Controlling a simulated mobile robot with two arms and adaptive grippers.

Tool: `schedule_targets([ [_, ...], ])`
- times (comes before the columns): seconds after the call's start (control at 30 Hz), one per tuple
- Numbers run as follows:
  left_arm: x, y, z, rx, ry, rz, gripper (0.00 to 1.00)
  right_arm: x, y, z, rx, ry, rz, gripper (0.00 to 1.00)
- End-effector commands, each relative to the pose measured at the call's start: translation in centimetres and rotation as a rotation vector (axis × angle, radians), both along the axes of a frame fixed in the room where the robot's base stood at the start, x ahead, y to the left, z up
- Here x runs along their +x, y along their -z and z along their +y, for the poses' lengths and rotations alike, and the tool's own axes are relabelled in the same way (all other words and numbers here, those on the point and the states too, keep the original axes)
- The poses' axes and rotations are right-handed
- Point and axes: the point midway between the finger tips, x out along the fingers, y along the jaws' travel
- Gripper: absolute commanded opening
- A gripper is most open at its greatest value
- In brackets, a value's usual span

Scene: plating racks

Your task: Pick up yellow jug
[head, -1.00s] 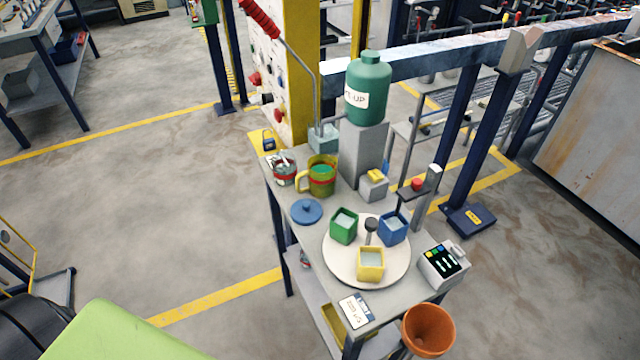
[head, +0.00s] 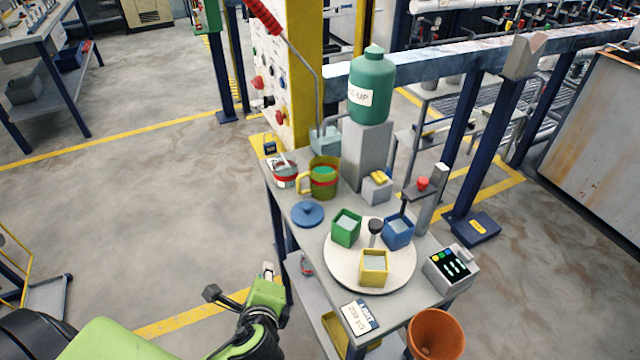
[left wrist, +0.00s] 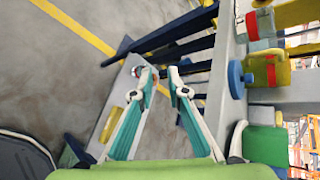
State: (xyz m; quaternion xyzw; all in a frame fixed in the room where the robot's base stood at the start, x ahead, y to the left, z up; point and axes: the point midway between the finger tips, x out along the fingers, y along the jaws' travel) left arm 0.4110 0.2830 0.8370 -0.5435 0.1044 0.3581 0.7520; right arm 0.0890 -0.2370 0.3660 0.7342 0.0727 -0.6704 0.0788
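The yellow jug (head: 325,188) stands upright near the back of the narrow grey table (head: 318,229). It has a red band, a green inside and a handle on its left side. In the left wrist view the jug (left wrist: 272,75) appears sideways at the upper right. My left gripper (head: 240,284) is low beside the table's left edge, in front of and below the jug and well apart from it. Its two fingers are spread with nothing between them in the left wrist view (left wrist: 163,74). My right gripper shows in neither view.
A blue lid (head: 307,213) lies just in front of the jug, and a can with a red band (head: 285,176) stands left of it. A grey pedestal with a green bottle (head: 371,85) rises behind right. A round white tray (head: 340,268) holds small square cups. The floor left of the table is clear.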

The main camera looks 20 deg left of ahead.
Motion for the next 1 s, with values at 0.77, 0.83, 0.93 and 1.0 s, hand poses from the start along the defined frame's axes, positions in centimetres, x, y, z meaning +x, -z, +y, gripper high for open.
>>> schedule_targets([
  [0.77, 9.6, -10.5, -2.3, 1.18, 0.526, -0.066, 0.15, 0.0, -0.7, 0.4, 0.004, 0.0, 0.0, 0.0],
  [0.83, 11.0, -10.5, -1.9, 1.178, 0.526, -0.067, 0.15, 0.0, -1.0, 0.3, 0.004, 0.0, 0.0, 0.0],
  [0.93, 12.5, -10.3, -1.5, 1.176, 0.526, -0.066, 0.15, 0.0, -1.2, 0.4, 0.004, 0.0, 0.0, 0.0],
  [1.0, 13.3, -10.3, -1.3, 1.174, 0.526, -0.066, 0.15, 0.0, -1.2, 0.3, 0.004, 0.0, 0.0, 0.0],
])
